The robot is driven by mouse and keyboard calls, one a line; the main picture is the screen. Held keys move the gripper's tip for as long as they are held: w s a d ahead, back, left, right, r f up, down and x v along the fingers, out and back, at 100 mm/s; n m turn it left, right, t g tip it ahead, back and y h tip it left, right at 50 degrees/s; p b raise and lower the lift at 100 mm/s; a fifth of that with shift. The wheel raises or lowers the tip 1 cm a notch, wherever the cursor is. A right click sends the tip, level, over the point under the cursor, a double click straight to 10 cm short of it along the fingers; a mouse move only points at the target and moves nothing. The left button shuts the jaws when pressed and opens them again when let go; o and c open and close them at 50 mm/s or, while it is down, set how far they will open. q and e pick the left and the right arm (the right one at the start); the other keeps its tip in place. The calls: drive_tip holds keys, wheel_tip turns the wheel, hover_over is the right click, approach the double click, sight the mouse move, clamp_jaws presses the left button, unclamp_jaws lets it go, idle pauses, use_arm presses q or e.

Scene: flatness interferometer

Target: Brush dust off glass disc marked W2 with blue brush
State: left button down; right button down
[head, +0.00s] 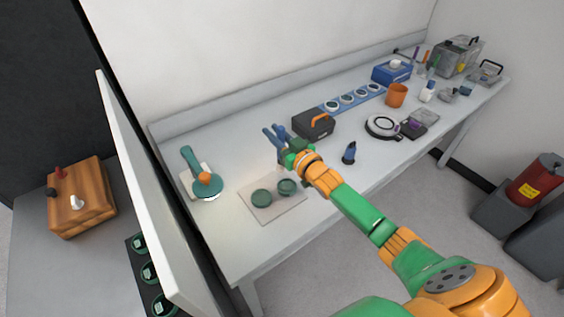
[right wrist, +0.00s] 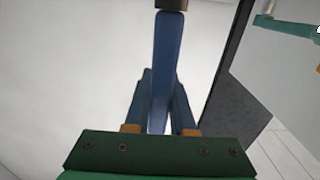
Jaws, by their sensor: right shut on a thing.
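My right gripper (head: 274,134) is raised above the bench, just behind the pale mat (head: 262,214). In the right wrist view, its blue fingers (right wrist: 160,105) are shut on the blue brush (right wrist: 166,50), whose handle points up the picture to a brownish band at the top edge. The bristles are out of that view. Two dark green round discs sit on the mat, one at the left (head: 261,198) and one at the right (head: 287,187). No W2 mark is legible on either. My left gripper is out of view.
A blue strip (head: 328,112) holds several round pieces. A white panel (head: 150,200) rises at left.

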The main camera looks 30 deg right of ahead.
sight(278, 157)
wheel_tip(278, 157, down, 6)
drive_tip(key=b, duration=0.4)
drive_tip(key=shift+s+a+b, duration=0.15)
drive_tip(key=shift+s+b, duration=0.05)
drive_tip(key=shift+b, duration=0.2)
drive_tip(key=shift+f+b, duration=0.45)
drive_tip(key=shift+f, duration=0.1)
idle(0.5)
drive_tip(key=shift+s+r, duration=0.1)
drive_tip(key=shift+s+d+p, duration=0.25)
drive_tip(key=shift+s+d, duration=0.25)
drive_tip(key=shift+d, duration=0.25)
drive_tip(key=shift+s+d+p, duration=0.25)
drive_tip(key=shift+s+d, duration=0.25)
drive_tip(key=shift+d, duration=0.2)
